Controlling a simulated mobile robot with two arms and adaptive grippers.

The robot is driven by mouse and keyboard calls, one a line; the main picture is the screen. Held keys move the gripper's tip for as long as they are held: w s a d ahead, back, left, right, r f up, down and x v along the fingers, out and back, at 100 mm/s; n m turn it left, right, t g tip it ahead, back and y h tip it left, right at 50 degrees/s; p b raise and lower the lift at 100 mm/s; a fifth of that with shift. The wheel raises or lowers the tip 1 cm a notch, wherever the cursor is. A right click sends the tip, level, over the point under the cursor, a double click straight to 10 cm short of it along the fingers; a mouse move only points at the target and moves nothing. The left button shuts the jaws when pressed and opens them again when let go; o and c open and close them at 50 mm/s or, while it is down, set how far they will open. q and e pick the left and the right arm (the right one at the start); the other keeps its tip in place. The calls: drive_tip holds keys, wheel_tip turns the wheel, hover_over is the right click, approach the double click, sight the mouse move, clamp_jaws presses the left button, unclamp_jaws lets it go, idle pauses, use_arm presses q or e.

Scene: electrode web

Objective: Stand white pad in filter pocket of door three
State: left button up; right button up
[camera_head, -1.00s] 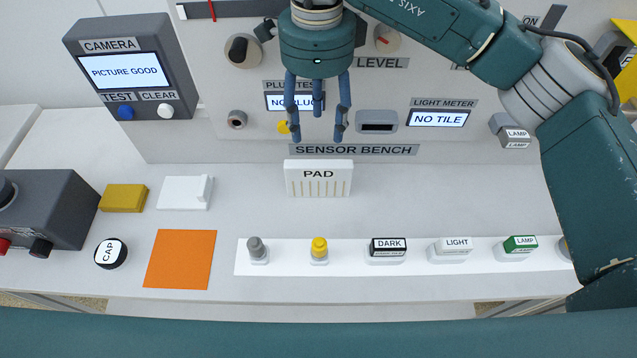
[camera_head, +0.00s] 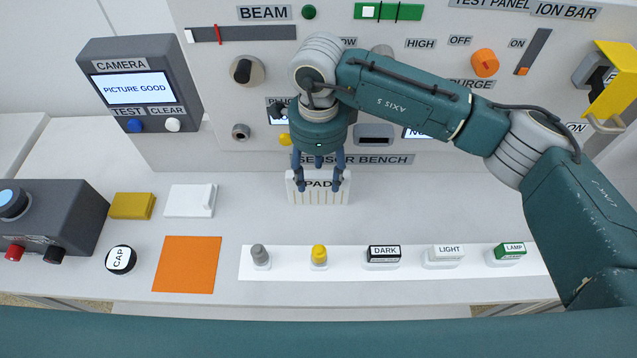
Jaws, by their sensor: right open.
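The white pad (camera_head: 320,197), marked PAD with yellowish slots along its lower part, stands upright on the bench at the foot of the panel. My right gripper (camera_head: 319,188) points down over it, fingers open and spread in front of the pad's left and right parts. The fingers partly cover the PAD label, and I cannot tell whether they touch it. My left gripper is not in view. Door three and its filter pocket are not in view.
On the white bench (camera_head: 400,205) lie a yellow block (camera_head: 132,206), a white tile (camera_head: 190,201), an orange mat (camera_head: 187,264) and a black CAP (camera_head: 121,259). A white strip (camera_head: 290,267) bears several small pieces. The camera box (camera_head: 140,90) stands left.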

drive_tip(key=c, duration=1.3)
drive_tip(key=shift+r, duration=0.1)
